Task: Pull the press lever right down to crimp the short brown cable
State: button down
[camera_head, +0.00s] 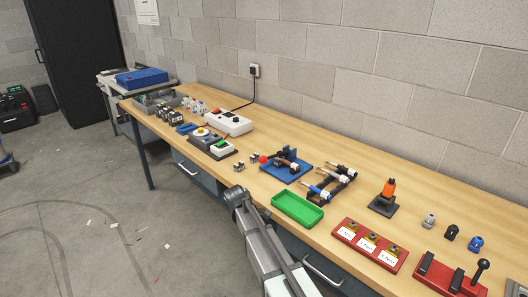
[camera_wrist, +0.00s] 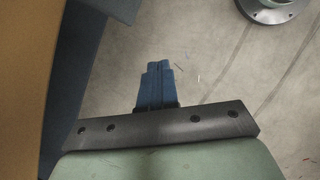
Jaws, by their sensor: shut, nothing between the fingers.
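The press (camera_head: 286,172) is a blue base with a blue upright and dark parts, standing near the bench's front edge in the head view. A red knob (camera_head: 263,158) at its left looks like the end of the lever. A small brown and white piece lies across the press; I cannot tell for sure that it is the short brown cable. My gripper (camera_wrist: 158,66) is shut and empty, its blue fingers together over the floor in the wrist view.
A green tray (camera_head: 298,208) and a dark rack (camera_head: 332,184) with several cable pieces stand right of the press. A red labelled block (camera_head: 370,246) is further right. A white box (camera_head: 228,123) stands to the left. The bench edge lies beside my gripper.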

notch_tip(320, 180, up, 5)
jog(key=s+a+g+y, duration=0.2)
jog(key=a+y, duration=0.1)
jog(key=y, duration=0.1)
jog(key=m+t+y, duration=0.1)
jog(key=m+t, duration=0.4)
jog(key=m, duration=0.2)
send_near(263, 157)
jog(key=f, duration=0.2)
jog(key=w+f, duration=0.1)
jog(key=f, duration=0.3)
jog(key=shift+w+f, duration=0.3)
jog(key=shift+w, duration=0.05)
jog(key=shift+a+f, duration=0.1)
